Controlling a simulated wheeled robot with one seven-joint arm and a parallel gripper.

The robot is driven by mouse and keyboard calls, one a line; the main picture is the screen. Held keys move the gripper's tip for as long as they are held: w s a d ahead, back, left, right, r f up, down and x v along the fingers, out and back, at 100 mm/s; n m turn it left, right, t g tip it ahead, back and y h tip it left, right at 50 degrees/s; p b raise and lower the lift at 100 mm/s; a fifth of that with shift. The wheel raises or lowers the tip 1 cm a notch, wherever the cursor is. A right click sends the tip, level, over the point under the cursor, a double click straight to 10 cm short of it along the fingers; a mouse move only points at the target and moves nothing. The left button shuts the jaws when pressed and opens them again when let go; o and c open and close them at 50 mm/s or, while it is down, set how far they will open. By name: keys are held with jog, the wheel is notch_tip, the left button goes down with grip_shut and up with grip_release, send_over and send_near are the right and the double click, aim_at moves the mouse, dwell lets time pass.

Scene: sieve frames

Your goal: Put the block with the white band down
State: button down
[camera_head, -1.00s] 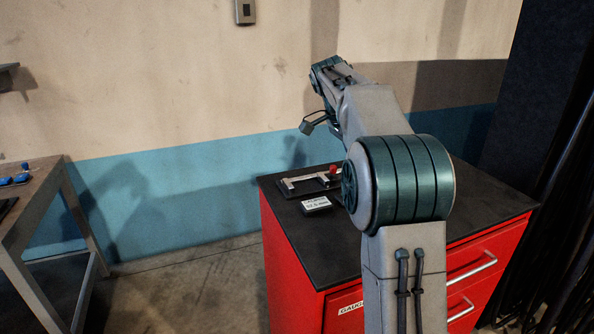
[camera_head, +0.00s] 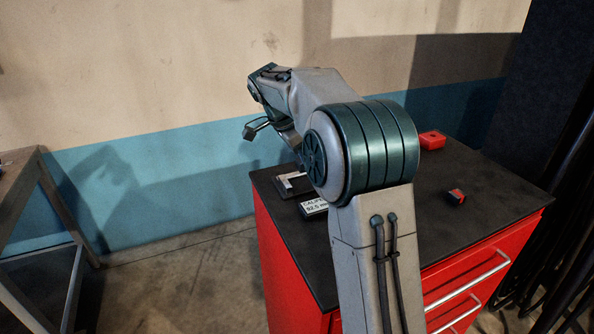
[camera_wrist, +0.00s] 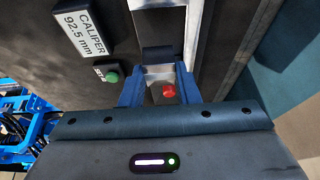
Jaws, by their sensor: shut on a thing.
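My gripper (camera_wrist: 160,76) points down over the cabinet top in the wrist view, its two blue fingers shut on a dark block (camera_wrist: 160,54). A pale band shows on the block between the fingertips; its lower part is hard to make out. The block appears close to the silver caliper frame (camera_wrist: 158,20); I cannot tell whether they touch. A red knob (camera_wrist: 168,92) shows between the fingers. In the head view my arm hides the gripper and block, while part of the caliper frame (camera_head: 291,183) shows left of the arm.
The caliper label (camera_wrist: 82,24) and a green button (camera_wrist: 112,77) lie left of the fingers. On the dark top of the red cabinet (camera_head: 400,235), a red block (camera_head: 432,139) and a dark block with red (camera_head: 456,197) stand right of my arm. A table (camera_head: 22,200) stands far left.

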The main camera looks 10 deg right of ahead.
aim_at(302, 185)
jog(key=shift+a+f, duration=0.4)
jog(key=shift+a, duration=0.3)
jog(key=shift+f+p, duration=0.5)
jog(key=shift+f, duration=1.5)
jog(key=shift+f, duration=0.2)
jog(key=c, duration=1.1)
grip_release()
jog(key=shift+r, duration=0.1)
jog(key=shift+r, duration=0.15)
